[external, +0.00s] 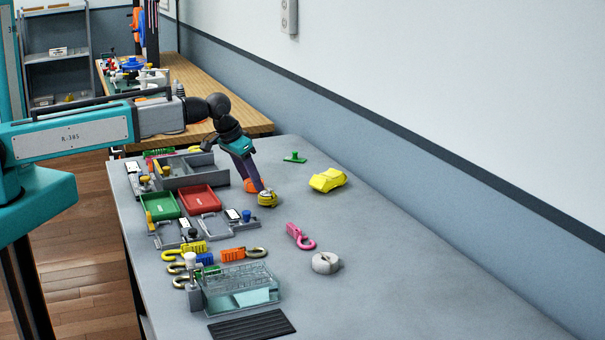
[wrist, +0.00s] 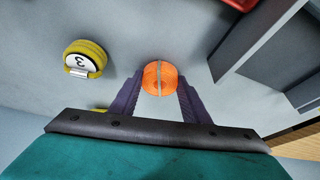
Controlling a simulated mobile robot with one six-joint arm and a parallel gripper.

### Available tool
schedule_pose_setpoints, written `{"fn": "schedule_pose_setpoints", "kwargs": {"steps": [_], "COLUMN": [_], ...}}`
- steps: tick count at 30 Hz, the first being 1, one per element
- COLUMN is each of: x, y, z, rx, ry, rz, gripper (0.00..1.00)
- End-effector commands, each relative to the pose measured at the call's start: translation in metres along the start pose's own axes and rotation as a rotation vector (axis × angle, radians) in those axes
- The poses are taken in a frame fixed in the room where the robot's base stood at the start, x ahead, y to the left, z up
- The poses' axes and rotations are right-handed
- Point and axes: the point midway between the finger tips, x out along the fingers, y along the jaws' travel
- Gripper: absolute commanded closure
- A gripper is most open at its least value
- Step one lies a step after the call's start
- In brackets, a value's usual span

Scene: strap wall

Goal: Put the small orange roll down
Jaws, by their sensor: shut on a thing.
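The small orange roll (wrist: 159,77) sits between the fingertips of my gripper (wrist: 160,82) in the wrist view, with a pale strap line across it. My gripper is shut on it. In the external view the orange roll (external: 251,186) shows partly behind the purple fingers of my gripper (external: 258,186), low over the grey table (external: 390,270). I cannot tell whether the roll touches the table. A yellow roll (external: 267,200) stands close by on the table. In the wrist view this yellow roll (wrist: 85,58) has a white face marked 3 and is apart from my fingers.
A grey divided box (external: 180,175) stands left of my gripper, with green (external: 161,207) and red (external: 200,199) trays in front of it. A yellow bundle (external: 328,180), a pink hook (external: 300,237) and a grey-white roll (external: 325,263) lie to the right. Bare table lies between them.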

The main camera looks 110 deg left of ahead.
Motion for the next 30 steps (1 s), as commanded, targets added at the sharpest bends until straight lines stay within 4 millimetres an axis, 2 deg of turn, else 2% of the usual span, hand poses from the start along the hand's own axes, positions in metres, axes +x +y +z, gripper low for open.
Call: {"fn": "schedule_pose_setpoints", "kwargs": {"steps": [2, 3, 6, 20, 30], "x": [0.002, 0.003, 0.002, -0.002, -0.028], "y": [0.000, 0.000, 0.000, 0.000, 0.000], "z": [0.001, 0.001, 0.001, -0.001, 0.000], "rx": [0.000, 0.000, 0.000, 0.000, 0.000], "ry": [0.000, 0.000, 0.000, 0.001, 0.002], "rz": [0.000, 0.000, 0.000, 0.000, 0.001], "gripper": [0.83, 0.56, 0.39, 0.39, 0.39]}}
